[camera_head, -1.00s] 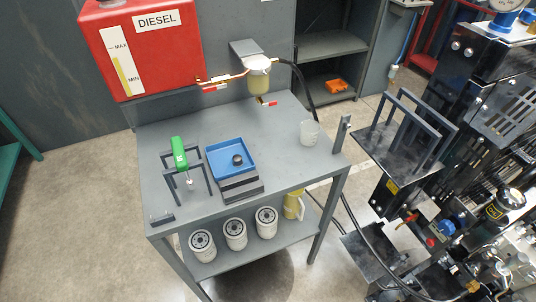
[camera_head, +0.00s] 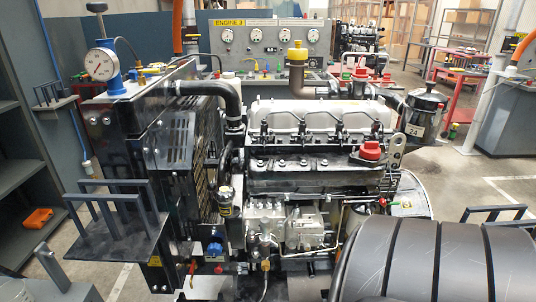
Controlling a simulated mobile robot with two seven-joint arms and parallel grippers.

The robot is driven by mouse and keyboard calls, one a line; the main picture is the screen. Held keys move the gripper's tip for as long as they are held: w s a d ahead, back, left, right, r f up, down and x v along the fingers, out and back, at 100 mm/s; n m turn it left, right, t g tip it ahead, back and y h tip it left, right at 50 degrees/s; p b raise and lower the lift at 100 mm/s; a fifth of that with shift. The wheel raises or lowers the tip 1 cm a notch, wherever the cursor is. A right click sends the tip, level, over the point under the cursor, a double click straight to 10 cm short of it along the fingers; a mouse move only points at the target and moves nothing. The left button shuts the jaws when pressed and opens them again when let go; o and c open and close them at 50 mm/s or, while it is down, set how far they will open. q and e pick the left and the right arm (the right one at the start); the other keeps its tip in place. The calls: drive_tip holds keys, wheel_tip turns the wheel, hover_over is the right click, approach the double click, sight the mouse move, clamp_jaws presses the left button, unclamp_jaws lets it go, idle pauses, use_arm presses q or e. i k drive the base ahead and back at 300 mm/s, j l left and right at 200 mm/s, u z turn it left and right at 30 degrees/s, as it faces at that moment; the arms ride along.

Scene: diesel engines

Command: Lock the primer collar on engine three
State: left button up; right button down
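Engine three (camera_head: 315,165) fills the middle of the head view, in front of a panel with an "ENGINE 3" sign (camera_head: 231,38). A black cylinder with a yellow label (camera_head: 226,200) stands upright at the engine's lower left. A blue knob (camera_head: 214,248) sits below it. The silver injection pump (camera_head: 292,227) is to their right, with small fittings and pipes around it. I cannot tell which of these small parts is the primer collar, or whether it is locked. Neither of my grippers is in view.
A black bracket shelf with upright bars (camera_head: 115,235) juts out at the left. A gauge on a blue fitting (camera_head: 101,66) stands above the radiator. A large dark rounded body covers the lower right; I cannot tell what it is.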

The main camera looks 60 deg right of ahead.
sight(264, 240)
drive_tip(key=z, duration=1.9)
